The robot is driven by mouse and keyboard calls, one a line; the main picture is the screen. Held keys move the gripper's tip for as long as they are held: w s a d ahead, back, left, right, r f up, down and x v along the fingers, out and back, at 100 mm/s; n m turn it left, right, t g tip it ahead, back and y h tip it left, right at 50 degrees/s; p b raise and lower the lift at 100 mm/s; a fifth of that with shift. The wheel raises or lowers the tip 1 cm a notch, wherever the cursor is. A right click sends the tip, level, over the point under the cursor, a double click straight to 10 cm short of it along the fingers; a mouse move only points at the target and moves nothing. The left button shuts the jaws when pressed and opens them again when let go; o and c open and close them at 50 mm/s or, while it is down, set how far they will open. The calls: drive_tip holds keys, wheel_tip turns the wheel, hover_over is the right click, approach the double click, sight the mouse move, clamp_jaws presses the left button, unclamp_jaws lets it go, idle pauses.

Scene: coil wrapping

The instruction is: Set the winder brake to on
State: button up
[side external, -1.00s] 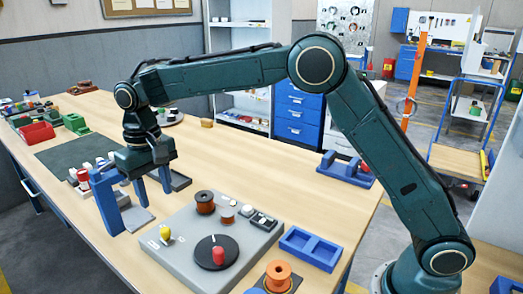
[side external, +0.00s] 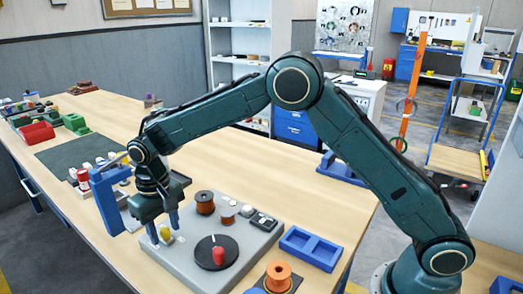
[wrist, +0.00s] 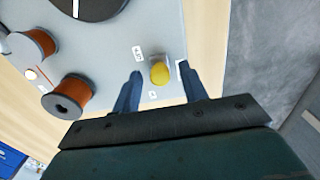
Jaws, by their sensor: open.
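A grey winder panel (side external: 205,262) lies on the bench. A small yellow-knobbed lever (side external: 166,235) stands at its left end, and in the wrist view the yellow knob (wrist: 159,74) sits beside two small white labels, too small to read. My gripper (side external: 163,227) points down over this lever. In the wrist view my gripper (wrist: 160,72) is open, with one finger on each side of the knob and visible gaps between. No contact shows.
Copper spools (side external: 205,202) and small switches (side external: 263,221) sit on the panel's far side. A blue stand (side external: 107,200) is close to the left of my gripper. A blue tray (side external: 310,248) and an orange spool (side external: 278,275) are to the right. The bench behind is largely clear.

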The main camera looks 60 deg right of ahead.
clamp_jaws()
drive_tip(key=shift+w, duration=0.15)
drive_tip(key=shift+w+r, duration=0.1)
drive_tip(key=shift+w, duration=1.6)
unclamp_jaws()
